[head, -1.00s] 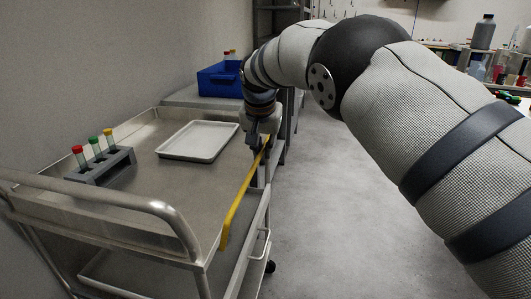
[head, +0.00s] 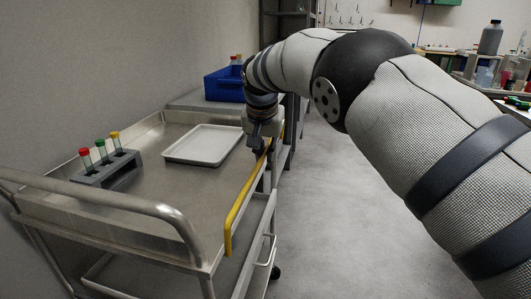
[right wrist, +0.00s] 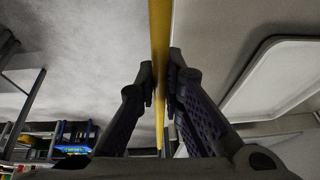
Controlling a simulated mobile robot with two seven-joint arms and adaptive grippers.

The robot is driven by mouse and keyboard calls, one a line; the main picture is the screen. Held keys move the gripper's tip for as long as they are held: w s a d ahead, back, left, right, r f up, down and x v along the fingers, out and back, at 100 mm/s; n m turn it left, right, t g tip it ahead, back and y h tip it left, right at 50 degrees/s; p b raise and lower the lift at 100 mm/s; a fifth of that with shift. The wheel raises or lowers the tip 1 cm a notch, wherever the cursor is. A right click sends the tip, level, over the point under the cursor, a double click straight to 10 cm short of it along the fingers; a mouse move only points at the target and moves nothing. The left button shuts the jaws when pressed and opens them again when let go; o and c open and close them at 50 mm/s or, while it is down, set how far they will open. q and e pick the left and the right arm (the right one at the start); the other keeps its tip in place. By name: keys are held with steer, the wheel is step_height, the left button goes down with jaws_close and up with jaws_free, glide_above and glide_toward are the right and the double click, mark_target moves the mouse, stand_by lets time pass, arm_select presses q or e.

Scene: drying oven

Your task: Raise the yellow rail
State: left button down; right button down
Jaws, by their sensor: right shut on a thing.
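The yellow rail (head: 238,205) runs along the right side of the metal cart (head: 190,192), close to the level of its top edge. My right gripper (head: 262,146) reaches down to the rail toward its far end and is shut on it. In the right wrist view the rail (right wrist: 160,32) passes lengthwise between the two fingers (right wrist: 160,84). In the head view the gripper hides part of the rail. My left gripper is not in view.
On the cart top are a white tray (head: 203,159) and a grey rack (head: 122,170) with red, green and yellow capped tubes. A blue bin (head: 224,87) stands behind the cart. The cart's curved handle (head: 165,212) is at the near end. The floor to the right (head: 340,220) is clear.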

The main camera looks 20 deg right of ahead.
steer(key=c, duration=1.7)
jaws_free()
steer(key=v, duration=1.2)
